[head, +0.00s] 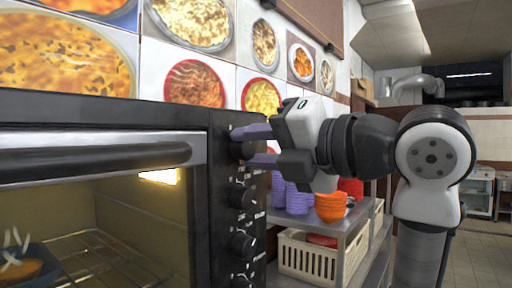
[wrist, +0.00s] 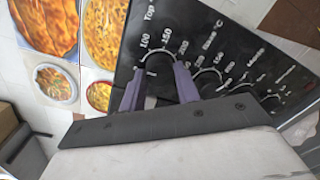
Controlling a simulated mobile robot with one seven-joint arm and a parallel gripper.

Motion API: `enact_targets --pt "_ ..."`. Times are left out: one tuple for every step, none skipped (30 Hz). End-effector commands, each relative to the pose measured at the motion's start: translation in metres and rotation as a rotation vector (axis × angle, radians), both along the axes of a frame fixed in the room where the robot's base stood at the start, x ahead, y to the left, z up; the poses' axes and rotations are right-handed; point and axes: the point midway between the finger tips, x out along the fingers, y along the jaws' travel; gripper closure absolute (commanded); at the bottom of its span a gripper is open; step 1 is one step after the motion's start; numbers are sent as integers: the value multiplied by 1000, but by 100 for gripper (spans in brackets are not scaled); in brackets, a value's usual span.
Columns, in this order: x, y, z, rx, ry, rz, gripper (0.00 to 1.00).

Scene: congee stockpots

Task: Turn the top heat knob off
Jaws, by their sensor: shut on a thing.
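The oven (head: 224,215) fills the left of the head view, with a black control panel on its right side. The top heat knob (head: 239,150) is the uppermost in a column of black knobs and is partly hidden by my fingers. My gripper (head: 252,147) reaches in from the right, its two purple fingers one above and one below this knob, shut on it. In the wrist view my gripper (wrist: 158,85) has a finger on each side of the knob beneath the "Top" temperature dial marks.
Lower knobs (head: 242,196) (head: 243,244) sit close below on the panel. The oven door handle (head: 95,157) juts out to the left. A metal shelf (head: 340,232) with purple and orange bowls (head: 331,207) and a cream basket (head: 308,257) stands behind to the right.

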Motion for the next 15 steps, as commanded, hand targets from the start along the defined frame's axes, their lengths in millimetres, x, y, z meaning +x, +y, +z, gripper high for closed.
enact_targets --pt "0 0 -1 -3 0 0 91" --pt "0 0 -1 -3 0 0 91" --pt "0 0 -1 -3 0 0 66" --pt "0 0 -1 -3 0 0 62" --pt "0 0 -1 -3 0 0 58" --pt "0 0 -1 -2 1 0 53" --pt "0 0 -1 -2 1 0 49" --pt "0 0 -1 -2 1 0 47" --pt "0 0 0 -2 0 0 47" --pt "0 0 0 -2 0 0 47" --pt "0 0 0 -1 1 0 47" --pt "0 0 0 -1 0 -1 47" --pt "0 0 0 -1 0 -1 47" --pt "0 0 0 -1 0 -1 47" --pt "0 0 0 -1 0 -1 47"
